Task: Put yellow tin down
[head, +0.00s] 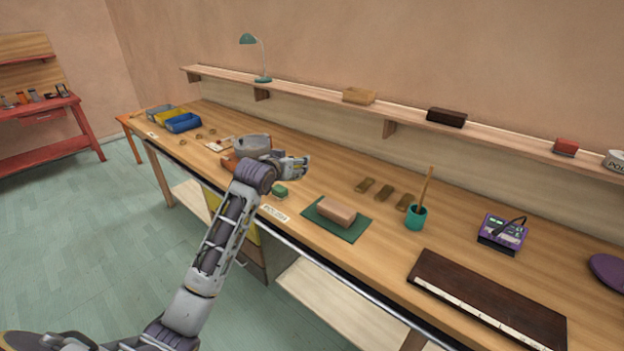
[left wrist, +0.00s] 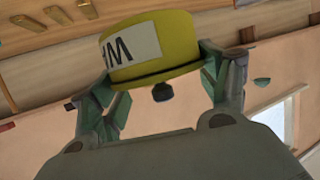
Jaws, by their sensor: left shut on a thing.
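The yellow tin (left wrist: 150,48) fills the top middle of the left wrist view. It has a white label with dark letters, partly cut off, and a dark knob (left wrist: 162,92) shows below its rim. My left gripper (left wrist: 160,65) is shut on the tin, with one finger on each side. In the head view my left gripper (head: 293,167) is over the workbench (head: 330,184), near its front edge. I cannot make out the tin there; the hand seems to hide it. I cannot tell whether the tin touches the bench. My right gripper is not in view.
A white label reading POLISH (head: 274,213) and a small green piece (head: 280,191) are just below the hand. A tan block (head: 337,211) on a green mat (head: 350,230) is to the right. A grey bowl-like thing (head: 254,142) is close behind.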

